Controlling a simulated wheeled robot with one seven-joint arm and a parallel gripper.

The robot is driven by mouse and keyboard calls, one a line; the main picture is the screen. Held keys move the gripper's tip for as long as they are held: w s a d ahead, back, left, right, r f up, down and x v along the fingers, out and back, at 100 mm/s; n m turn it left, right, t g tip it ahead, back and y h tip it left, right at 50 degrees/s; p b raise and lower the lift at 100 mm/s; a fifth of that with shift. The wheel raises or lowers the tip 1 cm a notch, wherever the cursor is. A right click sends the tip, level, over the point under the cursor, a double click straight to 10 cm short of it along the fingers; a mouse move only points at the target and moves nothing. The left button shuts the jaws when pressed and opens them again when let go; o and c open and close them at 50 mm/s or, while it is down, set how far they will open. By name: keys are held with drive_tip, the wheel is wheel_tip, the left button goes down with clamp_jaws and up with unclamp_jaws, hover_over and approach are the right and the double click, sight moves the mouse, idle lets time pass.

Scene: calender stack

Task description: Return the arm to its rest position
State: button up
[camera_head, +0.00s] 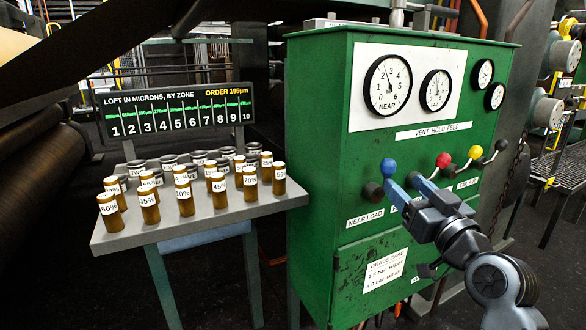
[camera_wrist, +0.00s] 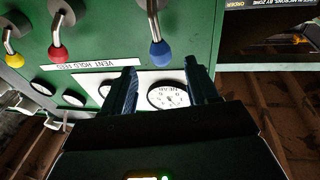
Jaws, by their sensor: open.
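My arm reaches in from the lower right in the head view. My gripper (camera_head: 401,182) is in front of the green cabinet (camera_head: 330,130), close to its row of levers. In the wrist view my gripper (camera_wrist: 162,70) has its two dark blue fingers apart, with nothing held between them. The blue-knobbed lever (camera_head: 388,166) is just by the fingertips in the head view; in the wrist view its blue knob (camera_wrist: 160,54) shows between and beyond the fingers. I cannot tell whether they touch.
Red (camera_head: 443,160), yellow (camera_head: 475,152) and black-knobbed (camera_head: 502,145) levers stand to the right. Gauges (camera_head: 388,86) sit above. A grey table (camera_head: 250,216) at left holds several labelled amber bottles (camera_head: 149,204); a zone display (camera_head: 178,107) stands behind.

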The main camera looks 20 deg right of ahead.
drive_tip(key=s+a+f+g+p, duration=0.1)
drive_tip(key=s+a+f+p, duration=0.1)
drive_tip(key=s+a+f, duration=0.55)
drive_tip(key=s+a+f+g+p, duration=0.2)
drive_tip(key=s+a+f, duration=0.25)
drive_tip(key=s, duration=0.65)
drive_tip(key=s+a+r+n+g+y+p, duration=0.1)
drive_tip(key=s+a+r, duration=0.1)
drive_tip(key=s, duration=0.8)
drive_tip(key=s+a+r+y+p, duration=0.1)
drive_tip(key=s+a, duration=0.4)
drive_tip(key=s, duration=0.5)
drive_tip(key=shift+s+a+r+n+g+y+p, duration=0.25)
drive_tip(key=shift+r+n+g+y+p, duration=0.2)
drive_tip(key=shift+p, duration=0.25)
